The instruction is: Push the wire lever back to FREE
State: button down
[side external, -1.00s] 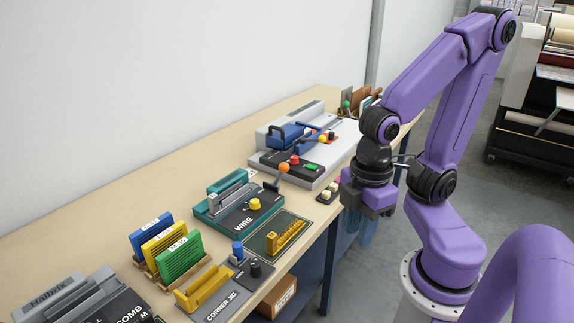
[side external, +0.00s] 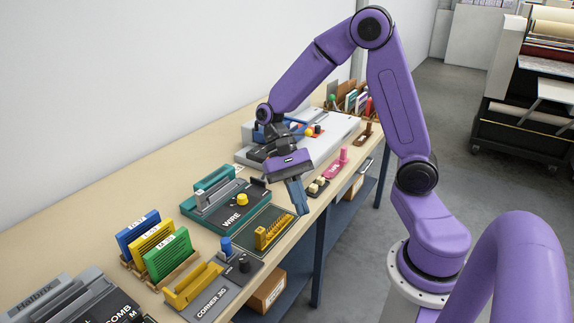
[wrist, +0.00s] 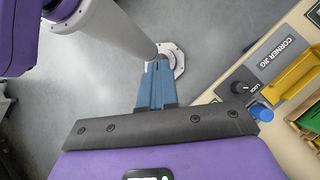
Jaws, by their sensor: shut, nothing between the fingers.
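The WIRE machine (side external: 224,205), teal and dark grey with a yellow knob (side external: 243,199), stands on the bench in the side external view. The fingers are shut and empty. In the wrist view the fingers (wrist: 157,68) show against the grey floor, and the wire lever is not in view.
The corner jig (side external: 205,290) and a green mat with a yellow piece (side external: 272,233) lie nearer the camera. A large grey machine (side external: 338,128) stands behind my gripper. A pink-handled tool (side external: 340,160) is at the bench edge. Open floor lies right of the bench.

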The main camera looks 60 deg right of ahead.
jog(key=w+d+f+m+t+y, duration=0.45)
jog(key=w+d+m+y, duration=0.75)
jog(key=m, duration=0.5)
jog(key=s+d+f+m+t, duration=0.1)
jog(key=d+f+m+t, duration=0.1)
jog(key=d+m+t, duration=0.2)
jog(key=d+f+m+t, duration=0.2)
jog(key=d+m+t, duration=0.2)
jog(key=d, duration=0.5)
jog(key=s+d+f+m+t, duration=0.1)
jog(key=d+f+m+t, duration=0.1)
jog(key=d+m+t, duration=0.2)
jog(key=shift+s+d+f+m+y, duration=0.1)
jog(key=shift+s+d+m+y, duration=0.1)
jog(key=shift+d+m, duration=0.45)
jog(key=shift+s+d+f+m+y, duration=0.1)
jog(key=shift+s+d+m+y, duration=0.1)
jog(key=shift+d+m, duration=0.4)
jog(key=shift+s+d+f+m+t, duration=0.15)
jog(key=shift+s+d+m+t, duration=0.05)
jog(key=shift+d+m+t, duration=0.3)
jog(key=shift+a, duration=0.1)
